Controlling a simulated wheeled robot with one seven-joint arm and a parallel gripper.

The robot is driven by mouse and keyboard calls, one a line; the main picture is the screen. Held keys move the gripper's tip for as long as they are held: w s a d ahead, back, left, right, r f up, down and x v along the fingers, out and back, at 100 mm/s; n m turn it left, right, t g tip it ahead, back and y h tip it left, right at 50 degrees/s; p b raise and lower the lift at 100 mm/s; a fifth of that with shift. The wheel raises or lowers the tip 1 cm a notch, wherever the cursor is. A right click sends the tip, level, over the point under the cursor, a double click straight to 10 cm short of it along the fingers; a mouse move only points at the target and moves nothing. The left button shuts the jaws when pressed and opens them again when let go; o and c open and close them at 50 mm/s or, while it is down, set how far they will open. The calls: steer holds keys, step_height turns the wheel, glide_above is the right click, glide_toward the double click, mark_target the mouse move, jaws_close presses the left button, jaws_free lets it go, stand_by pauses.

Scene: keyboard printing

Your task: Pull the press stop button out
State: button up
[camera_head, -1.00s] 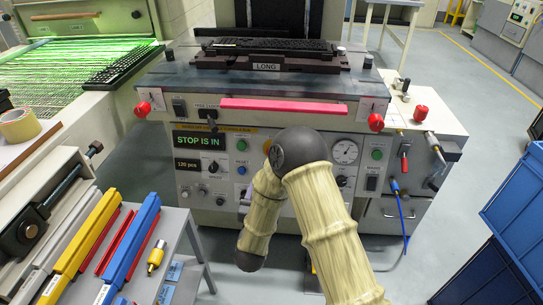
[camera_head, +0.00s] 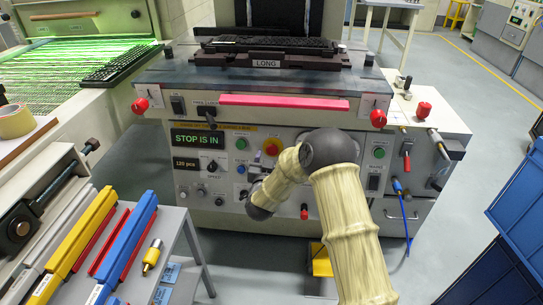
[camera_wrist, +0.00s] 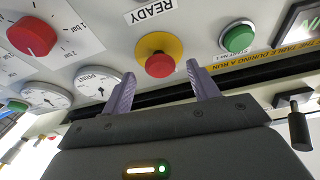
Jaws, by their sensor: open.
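The press stop button (camera_head: 271,146) is a red mushroom head on a yellow collar, on the press's front panel. In the wrist view the stop button (camera_wrist: 159,65) shows clearly in front of my gripper (camera_wrist: 160,70). The two purple fingers are open, one to each side of the button in the picture, with nothing between them; contact does not show. In the head view my gripper is mostly hidden by my arm, low and left of the button. A green-lettered display (camera_head: 198,139) reads "STOP IS IN".
A green button (camera_wrist: 237,39) and a READY label (camera_wrist: 151,11) flank the stop button. A black lever (camera_wrist: 298,125) sticks out at the right. A pink bar (camera_head: 284,103) runs along the press front. A cart with coloured bars (camera_head: 127,240) stands at lower left, blue crates (camera_head: 515,215) at right.

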mark_target(272, 152)
steer(key=shift+w+d, duration=0.1)
steer(key=shift+w, duration=1.4)
jaws_close()
steer(key=shift+s+r, duration=0.2)
steer(key=shift+s, duration=0.2)
steer(key=shift+f, duration=0.1)
jaws_free()
steer(key=shift+s, duration=0.1)
